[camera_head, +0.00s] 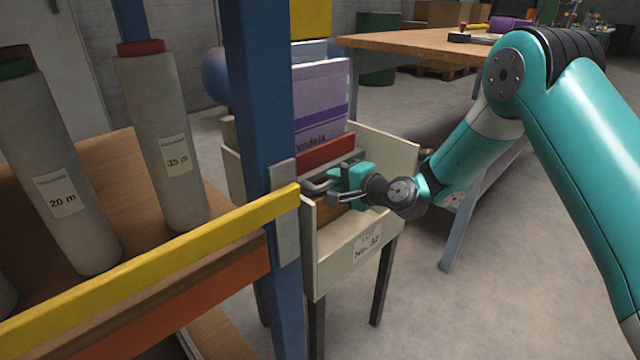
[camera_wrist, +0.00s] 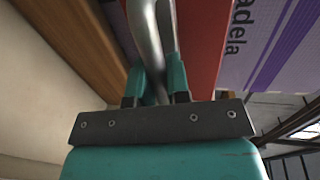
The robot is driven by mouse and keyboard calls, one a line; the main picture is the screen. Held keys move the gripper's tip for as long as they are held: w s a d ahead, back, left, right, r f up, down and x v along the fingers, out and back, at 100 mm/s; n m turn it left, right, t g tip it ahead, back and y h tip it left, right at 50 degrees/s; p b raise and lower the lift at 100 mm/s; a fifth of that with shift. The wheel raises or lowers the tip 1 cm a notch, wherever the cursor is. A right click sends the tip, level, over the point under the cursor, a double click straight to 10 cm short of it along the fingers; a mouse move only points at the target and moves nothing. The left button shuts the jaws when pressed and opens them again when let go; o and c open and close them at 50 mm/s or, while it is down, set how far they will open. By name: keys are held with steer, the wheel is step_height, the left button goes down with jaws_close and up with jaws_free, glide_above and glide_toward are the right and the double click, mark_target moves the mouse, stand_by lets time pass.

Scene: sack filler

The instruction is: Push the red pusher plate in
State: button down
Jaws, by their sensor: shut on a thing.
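The red pusher plate (camera_head: 325,152) stands inside a cream bin (camera_head: 345,243) labelled "No. 32", in front of a white and purple sack or box (camera_head: 322,95). A grey metal handle (camera_head: 318,186) is on the near side of the plate. My gripper (camera_head: 345,182) reaches into the bin from the right and is shut on the handle. In the wrist view the handle (camera_wrist: 148,40) runs between the two teal fingers (camera_wrist: 158,82), with the red plate (camera_wrist: 203,45) beside it. The plate's lower part is hidden.
A blue post (camera_head: 262,110) and a yellow rail (camera_head: 170,255) stand close at the left of the bin. Rolls labelled "20 m" (camera_head: 70,195) and "35 m" (camera_head: 175,150) stand on a wooden shelf. A wooden table (camera_head: 420,45) is behind. The floor at the right is partly clear.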

steer(key=shift+w+r, duration=0.1)
steer(key=shift+w, duration=0.1)
steer(key=c, duration=1.1)
jaws_free()
steer(key=shift+a, duration=0.1)
steer(key=shift+s, duration=0.1)
steer(key=v, duration=1.7)
